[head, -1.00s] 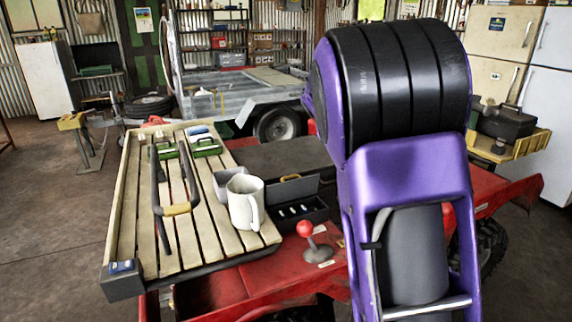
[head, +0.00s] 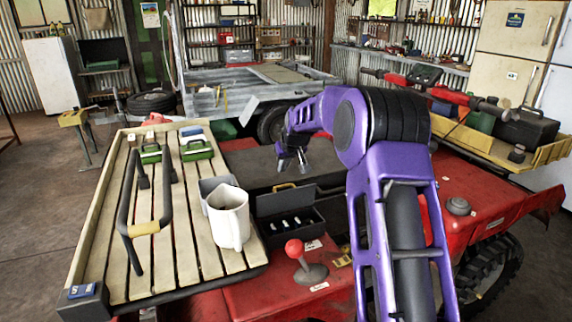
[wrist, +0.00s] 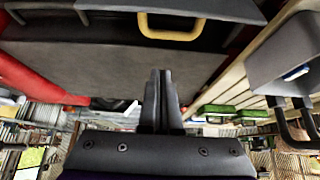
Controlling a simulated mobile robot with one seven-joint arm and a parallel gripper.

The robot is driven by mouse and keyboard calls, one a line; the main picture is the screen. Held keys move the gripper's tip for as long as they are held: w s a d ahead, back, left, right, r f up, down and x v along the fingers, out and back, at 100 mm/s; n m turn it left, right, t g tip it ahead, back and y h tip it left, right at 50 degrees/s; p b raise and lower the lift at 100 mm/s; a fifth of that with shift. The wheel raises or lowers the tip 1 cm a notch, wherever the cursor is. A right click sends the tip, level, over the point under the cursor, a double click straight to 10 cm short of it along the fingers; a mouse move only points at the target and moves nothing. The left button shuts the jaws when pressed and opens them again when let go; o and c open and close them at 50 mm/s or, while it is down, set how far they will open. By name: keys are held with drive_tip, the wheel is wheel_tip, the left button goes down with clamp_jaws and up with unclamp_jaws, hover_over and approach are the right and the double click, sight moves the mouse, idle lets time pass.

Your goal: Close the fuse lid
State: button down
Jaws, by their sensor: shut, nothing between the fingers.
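The fuse box (head: 312,240) is a small dark box with several pale fuses inside, on the red bodywork right of the slatted rack. Its dark lid (head: 272,203) stands open, raised at the back of the box. A yellow handle (head: 284,187) is on the lid's upper edge; the handle also shows at the top of the wrist view (wrist: 172,36). My gripper (head: 293,168) is beyond the lid, above the dark flat surface, apart from the handle. Its fingers (wrist: 160,75) are together and empty in the wrist view.
A white jug (head: 228,220) and a grey container stand left of the box on the slatted rack (head: 188,262), near a dark bar. A red-knobbed lever (head: 294,249) stands in front of the box. The dark flat surface (head: 250,165) behind the lid is clear.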

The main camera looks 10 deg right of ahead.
sight(284, 196)
drive_tip(key=x, duration=0.5)
drive_tip(key=shift+w+f, duration=0.1)
drive_tip(key=shift+f, duration=0.05)
drive_tip(key=shift+s+d+b, duration=0.15)
drive_tip(key=shift+s+d, duration=0.05)
drive_tip(key=shift+s, duration=0.75)
drive_tip(key=shift+s+d+b, duration=0.15)
drive_tip(key=shift+s+d, duration=0.05)
drive_tip(key=shift+s, duration=0.7)
drive_tip(key=shift+s, duration=0.1)
